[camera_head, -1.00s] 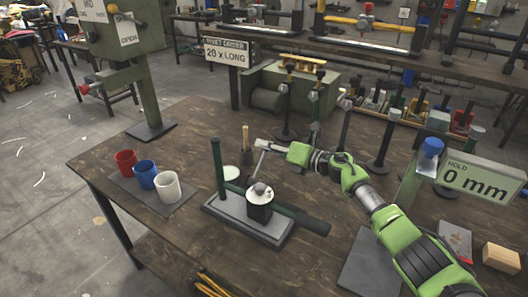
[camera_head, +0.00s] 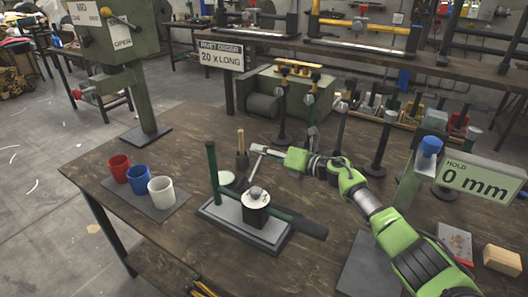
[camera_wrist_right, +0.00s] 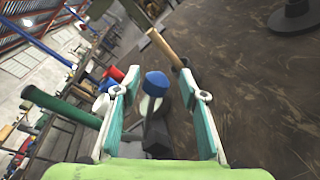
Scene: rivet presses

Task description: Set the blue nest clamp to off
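A blue-topped part (camera_wrist_right: 155,84) with a pale disc under it lies between and beyond my right fingers in the wrist view. I cannot tell for certain that it is the nest clamp. A dark block (camera_wrist_right: 158,140) is below it. In the head view a small press (camera_head: 240,222) has a green post, a dark block with a white top and grey ball, and a dark green bar. No blue part shows on it there. My right gripper (camera_head: 256,150) is just behind the block. In the wrist view this gripper (camera_wrist_right: 160,82) is open, fingers wide apart and empty. My left gripper is out of view.
Red (camera_head: 119,168), blue (camera_head: 140,180) and white (camera_head: 161,191) cups stand at left. A wooden handle (camera_head: 240,142) stands close to my right gripper. Black stands are behind.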

